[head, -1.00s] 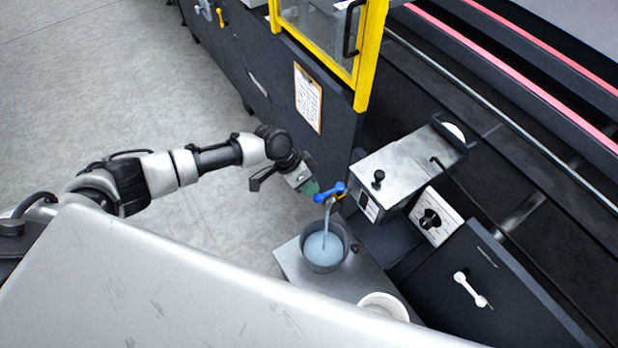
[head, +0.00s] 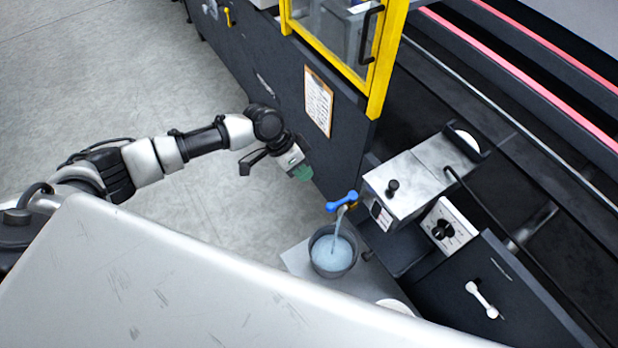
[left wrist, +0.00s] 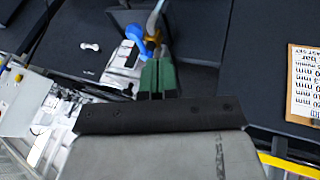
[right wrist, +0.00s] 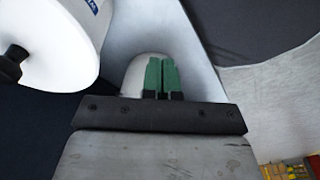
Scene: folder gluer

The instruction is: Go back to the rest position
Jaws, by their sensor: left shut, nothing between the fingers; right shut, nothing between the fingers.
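My left gripper (head: 302,173) is in the air over the floor, left of the blue-handled tap (head: 342,201) and apart from it. Its green fingers (left wrist: 158,76) are together with nothing between them. The tap also shows beyond them in the left wrist view (left wrist: 137,38). Pale blue liquid runs from the tap into a dark pot (head: 333,252). My right gripper (right wrist: 162,76) shows only in the right wrist view. Its green fingers are together and empty, in front of a white rounded part whose identity I cannot tell.
The dark folder gluer has a steel glue unit (head: 420,175), a dial panel (head: 447,228) and a yellow-framed guard door (head: 340,45). A clipboard (head: 318,100) hangs on its side. A white container (head: 396,306) is partly hidden low in the head view. Grey floor (head: 130,70) is open at left.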

